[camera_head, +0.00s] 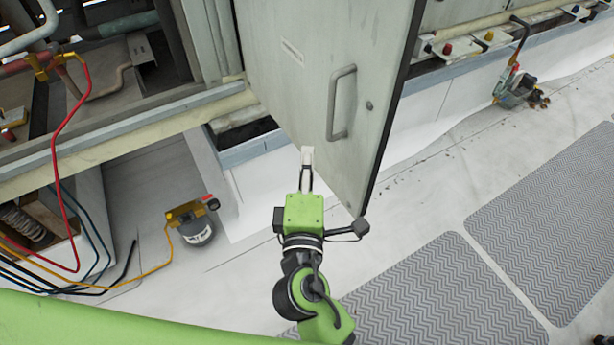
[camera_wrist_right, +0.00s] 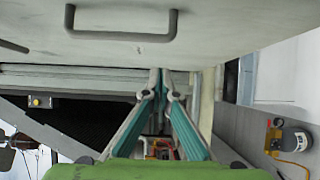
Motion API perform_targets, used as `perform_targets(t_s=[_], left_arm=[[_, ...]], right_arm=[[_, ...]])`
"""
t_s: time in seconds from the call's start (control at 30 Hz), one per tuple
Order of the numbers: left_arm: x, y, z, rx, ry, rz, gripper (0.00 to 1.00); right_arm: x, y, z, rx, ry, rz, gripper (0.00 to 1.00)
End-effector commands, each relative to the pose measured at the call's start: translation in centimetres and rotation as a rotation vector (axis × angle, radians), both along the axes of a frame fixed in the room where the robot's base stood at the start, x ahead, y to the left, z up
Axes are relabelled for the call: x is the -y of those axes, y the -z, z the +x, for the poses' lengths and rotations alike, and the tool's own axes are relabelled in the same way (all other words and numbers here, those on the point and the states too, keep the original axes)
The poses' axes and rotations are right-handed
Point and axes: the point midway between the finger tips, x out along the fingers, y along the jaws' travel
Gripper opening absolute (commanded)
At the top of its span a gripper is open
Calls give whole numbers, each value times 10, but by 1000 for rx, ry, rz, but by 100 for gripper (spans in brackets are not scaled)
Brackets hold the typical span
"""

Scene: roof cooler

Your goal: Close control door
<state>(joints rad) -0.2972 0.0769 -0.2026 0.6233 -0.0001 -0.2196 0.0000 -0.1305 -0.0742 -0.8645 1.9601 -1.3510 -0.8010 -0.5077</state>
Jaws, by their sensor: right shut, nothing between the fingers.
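The control door (camera_head: 312,70) is a pale grey-white panel standing open in the head view. It has a D-shaped handle (camera_head: 341,103) and a dark free edge at its right. My right gripper (camera_head: 307,155) is shut and empty in front of the door's lower left part, below and left of the handle; I cannot tell whether it touches the door. In the right wrist view the door (camera_wrist_right: 220,40) and its handle (camera_wrist_right: 120,37) lie above the shut fingers (camera_wrist_right: 161,77). My left gripper is not in view.
The open cabinet with pipes (camera_head: 100,80) and hoses is at the left. Grey grip mats (camera_head: 430,290) lie at lower right. A valve assembly (camera_head: 515,88) is at upper right.

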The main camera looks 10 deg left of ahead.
Motion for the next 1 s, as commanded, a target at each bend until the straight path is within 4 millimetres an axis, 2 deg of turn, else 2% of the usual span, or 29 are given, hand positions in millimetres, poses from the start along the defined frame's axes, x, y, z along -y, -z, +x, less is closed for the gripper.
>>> perform_targets(t_s=[0.1, 0.3, 0.77, 0.87, 1.0], left_arm=[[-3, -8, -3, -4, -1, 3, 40], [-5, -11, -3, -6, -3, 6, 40], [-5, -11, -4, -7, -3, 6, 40], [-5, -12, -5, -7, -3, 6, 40], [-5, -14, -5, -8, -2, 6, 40]], right_arm=[[14, -2, 15, 0, 1, -3, 0], [24, 0, 27, -1, -1, -1, 0], [28, 1, 29, -2, -1, -1, 0], [34, 2, 30, -2, -4, -2, 0], [53, 1, 34, -1, -14, -3, 0]])
